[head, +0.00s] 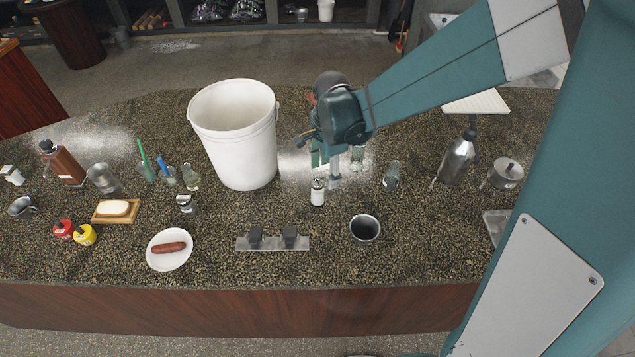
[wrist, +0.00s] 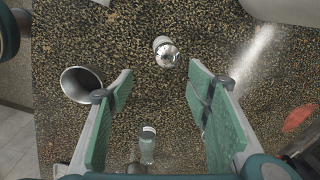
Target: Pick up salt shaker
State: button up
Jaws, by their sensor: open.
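The salt shaker (head: 318,191) is a small white cylinder with a shiny metal cap. It stands upright on the speckled stone counter, right of the big white bucket. My gripper (head: 325,165) is above and just behind it, pointing down, open and empty. In the wrist view the salt shaker (wrist: 166,52) is seen from above, its cap towards the camera. It lies just beyond the tips of the two spread green fingers of my gripper (wrist: 160,72), roughly centred between them. No contact shows.
The white bucket (head: 237,135) stands close left of my gripper. A dark metal cup (head: 365,229) is at front right, and a small glass bottle (head: 391,176) is to the right. A metal strip with two dark knobs (head: 272,243) lies in front. Bare counter surrounds the shaker.

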aim_at(318, 180)
jog(key=shift+m+g, duration=0.4)
jog(key=shift+m, duration=0.4)
jog(key=shift+w+a+f, duration=0.15)
jog(key=shift+a+f, duration=0.3)
jog(key=shift+f, duration=0.35)
jog(key=shift+w+a+f, duration=0.2)
jog(key=shift+a+f, duration=0.2)
jog(key=shift+f, duration=0.4)
jog(key=shift+w+a+f, duration=0.15)
jog(key=shift+a+f, duration=0.3)
jog(key=shift+f, duration=0.35)
jog(key=shift+f, duration=0.1)
jog(key=shift+f, duration=1.2)
jog(key=shift+f, duration=0.15)
jog(key=shift+s+f, duration=0.15)
jog(key=shift+f, duration=2.3)
jog(key=shift+c, duration=0.6)
jog(key=c, duration=1)
